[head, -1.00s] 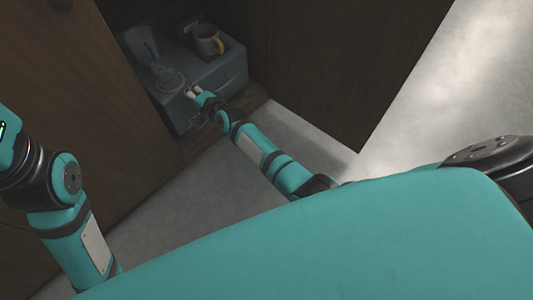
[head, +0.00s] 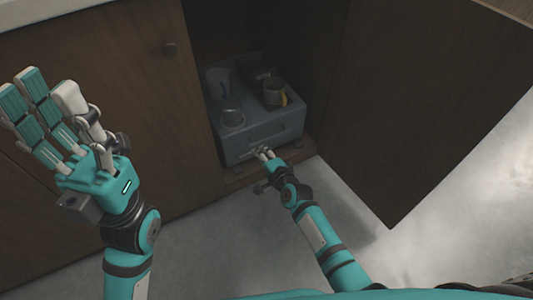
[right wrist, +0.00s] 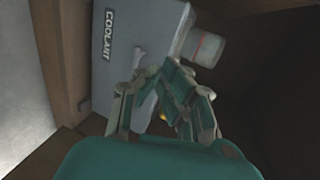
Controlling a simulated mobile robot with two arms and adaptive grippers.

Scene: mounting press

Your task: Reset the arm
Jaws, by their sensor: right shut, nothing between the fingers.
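My right gripper (head: 264,153) is at the front of a grey-blue box (head: 240,147) in the open cabinet. Its fingers are together and empty, close to the box's lower front; I cannot tell if they touch it. In the right wrist view the same gripper (right wrist: 160,78) points at the box (right wrist: 125,65), which bears the word COOLANT. My left gripper (head: 48,88) is raised at the left of the head view, fingers extended and apart, with nothing in it.
A mug with a yellow handle (head: 273,94) and a glass-like vessel (head: 231,112) stand on the box. A cabinet door (head: 420,110) stands open at right. A closed door (head: 140,90) is at left. Grey floor (head: 385,255) lies free in front.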

